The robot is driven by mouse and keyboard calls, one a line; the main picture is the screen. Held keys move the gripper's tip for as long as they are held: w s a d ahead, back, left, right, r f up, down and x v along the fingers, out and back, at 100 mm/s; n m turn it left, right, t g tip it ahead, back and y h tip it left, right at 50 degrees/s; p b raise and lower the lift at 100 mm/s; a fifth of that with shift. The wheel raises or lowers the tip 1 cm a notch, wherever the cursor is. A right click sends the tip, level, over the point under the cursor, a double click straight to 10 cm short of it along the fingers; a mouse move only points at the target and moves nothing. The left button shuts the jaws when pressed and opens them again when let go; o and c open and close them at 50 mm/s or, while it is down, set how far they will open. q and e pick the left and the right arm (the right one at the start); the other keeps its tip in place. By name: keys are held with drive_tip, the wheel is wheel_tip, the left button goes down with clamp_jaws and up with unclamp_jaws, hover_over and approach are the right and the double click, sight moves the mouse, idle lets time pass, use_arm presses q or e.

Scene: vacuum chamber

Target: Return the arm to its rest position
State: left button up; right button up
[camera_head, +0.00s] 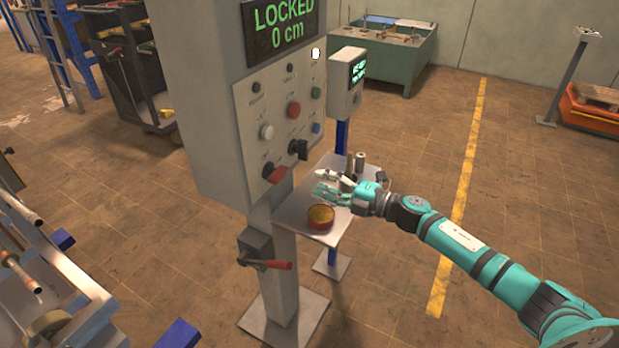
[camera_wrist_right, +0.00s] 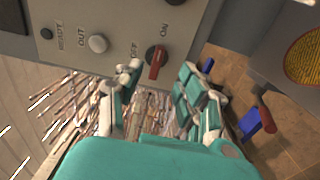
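My right arm (camera_head: 455,245) reaches in from the lower right in the head view. Its teal and white gripper (camera_head: 322,184) is over the small grey shelf, to the right of the control column (camera_head: 215,110). In the right wrist view the fingers of the gripper (camera_wrist_right: 158,82) are spread apart with nothing between them. Beyond the fingertips is a red knob (camera_wrist_right: 156,62) between the OFF and ON labels, apart from the gripper as far as I can tell. The knob also shows in the head view (camera_head: 275,174). My left gripper is not in view.
The column's screen (camera_head: 283,24) reads LOCKED, 0 cm. A round reddish container (camera_head: 320,217) sits on the shelf (camera_head: 300,214), close below the gripper. A red-handled lever (camera_head: 268,264) juts from the column. Rails (camera_head: 35,270) stand at left. The floor at right is mostly clear.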

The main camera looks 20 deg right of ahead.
drive_tip(key=shift+s+d, duration=0.1)
drive_tip(key=shift+s, duration=0.15)
idle(0.3)
